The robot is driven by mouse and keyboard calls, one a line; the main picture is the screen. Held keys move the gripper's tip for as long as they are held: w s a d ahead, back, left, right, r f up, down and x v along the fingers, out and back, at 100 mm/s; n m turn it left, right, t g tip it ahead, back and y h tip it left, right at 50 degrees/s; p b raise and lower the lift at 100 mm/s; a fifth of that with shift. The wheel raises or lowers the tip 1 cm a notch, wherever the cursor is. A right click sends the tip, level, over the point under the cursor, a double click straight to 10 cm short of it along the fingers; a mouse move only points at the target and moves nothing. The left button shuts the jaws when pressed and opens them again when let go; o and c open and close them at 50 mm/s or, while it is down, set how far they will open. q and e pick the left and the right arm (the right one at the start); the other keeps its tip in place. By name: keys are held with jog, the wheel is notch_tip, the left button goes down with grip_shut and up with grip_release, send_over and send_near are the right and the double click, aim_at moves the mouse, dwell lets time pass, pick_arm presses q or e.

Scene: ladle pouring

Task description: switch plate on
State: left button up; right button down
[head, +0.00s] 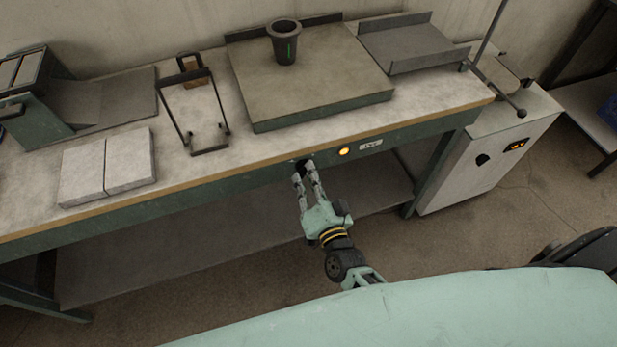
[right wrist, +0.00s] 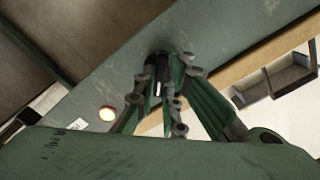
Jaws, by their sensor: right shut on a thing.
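The plate (head: 335,90) is a thick square slab with a grey top and green sides on the bench, with a dark crucible (head: 285,45) standing on it. A dark knob (head: 301,162) sits on the green front rail below the plate. My right gripper (head: 306,172) reaches up to the rail and is shut on this knob. In the right wrist view the fingers close around the dark knob (right wrist: 158,62), which they partly hide. A round orange lamp (head: 344,152) glows on the rail to the right of the knob, and it also shows in the right wrist view (right wrist: 108,114). My left gripper is out of view.
A small white label (head: 371,144) is beside the lamp. A two-part grey mould block (head: 82,182) and a dark metal frame stand (head: 190,115) are on the bench to the left. A grey tray (head: 405,45) is at the right. A pale cabinet (head: 485,165) stands beyond the bench end.

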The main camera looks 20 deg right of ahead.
jog(key=shift+f+m, duration=0.1)
jog(key=shift+m, duration=0.2)
jog(key=c, duration=1.8)
grip_release()
jog(key=s, duration=1.2)
jog(key=shift+d, duration=0.2)
